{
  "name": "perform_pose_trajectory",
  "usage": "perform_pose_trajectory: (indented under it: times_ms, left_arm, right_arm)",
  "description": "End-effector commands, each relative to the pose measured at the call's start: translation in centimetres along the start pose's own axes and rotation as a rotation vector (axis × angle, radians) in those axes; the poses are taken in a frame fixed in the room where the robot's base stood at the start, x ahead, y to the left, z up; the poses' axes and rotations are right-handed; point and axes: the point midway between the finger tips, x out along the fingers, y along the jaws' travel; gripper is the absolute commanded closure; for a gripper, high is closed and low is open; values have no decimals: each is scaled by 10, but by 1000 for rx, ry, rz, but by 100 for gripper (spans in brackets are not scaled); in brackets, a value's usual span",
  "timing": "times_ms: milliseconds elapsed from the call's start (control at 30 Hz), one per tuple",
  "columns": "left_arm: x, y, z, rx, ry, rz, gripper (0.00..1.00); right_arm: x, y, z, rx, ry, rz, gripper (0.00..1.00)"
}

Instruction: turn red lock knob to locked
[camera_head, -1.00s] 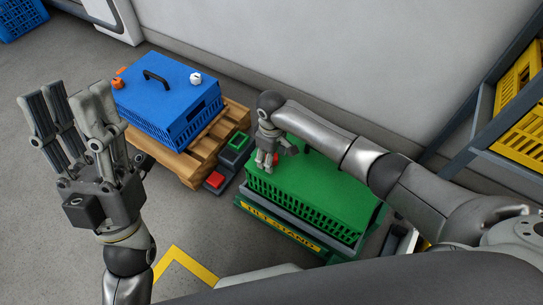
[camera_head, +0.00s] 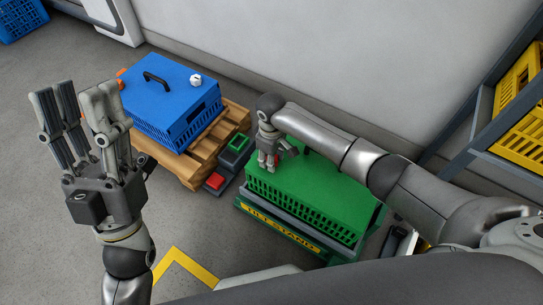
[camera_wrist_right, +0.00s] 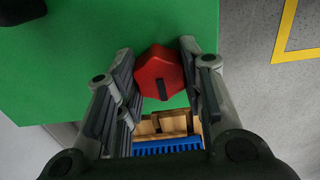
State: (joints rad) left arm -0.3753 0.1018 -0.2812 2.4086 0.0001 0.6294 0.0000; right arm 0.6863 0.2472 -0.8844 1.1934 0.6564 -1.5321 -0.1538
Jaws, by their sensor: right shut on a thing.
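The red lock knob (camera_wrist_right: 162,76) is six-sided with a dark mark on its face, on the green lid in the right wrist view. My right gripper (camera_wrist_right: 158,60) is shut on it, with fingers on both sides. My left gripper (camera_head: 80,110) is open and empty, raised over the floor at the left.
A blue crate (camera_head: 165,90) with a black handle and a white knob (camera_head: 196,79) sits on a wooden pallet (camera_head: 195,165). A red button box (camera_head: 214,181) and a green one (camera_head: 238,142) stand between the crates. A rack with yellow crates (camera_head: 518,110) is at right.

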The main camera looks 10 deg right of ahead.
Motion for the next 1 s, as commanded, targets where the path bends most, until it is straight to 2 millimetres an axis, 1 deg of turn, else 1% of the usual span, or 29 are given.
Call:
perform_pose_trajectory:
  times_ms: [167, 200, 367, 500, 700, 800, 1000]
  left_arm:
    - [3, -3, 28, 9, -158, -5, 60]
    - [2, -4, 36, 12, -205, -6, 60]
    - [-7, -9, 74, 24, -421, -14, 60]
    - [-24, -14, 104, 32, -615, -23, 60]
    - [-57, -22, 136, 42, -868, -37, 60]
    - [-75, -25, 148, 46, -986, -45, 60]
    - [-114, -31, 162, 51, -1210, -61, 60]
  right_arm:
    - [-3, -1, 0, -53, 0, -1, 88]
    - [-3, -1, 0, -69, 0, -1, 88]
    - [-3, -1, 0, -145, 0, -1, 88]
    - [-3, -1, 0, -220, 0, -1, 88]
    - [-3, 0, 0, -328, 0, -1, 88]
    - [-3, -1, -1, -387, 1, -1, 88]
    - [-3, -1, -1, -521, 0, -1, 88]
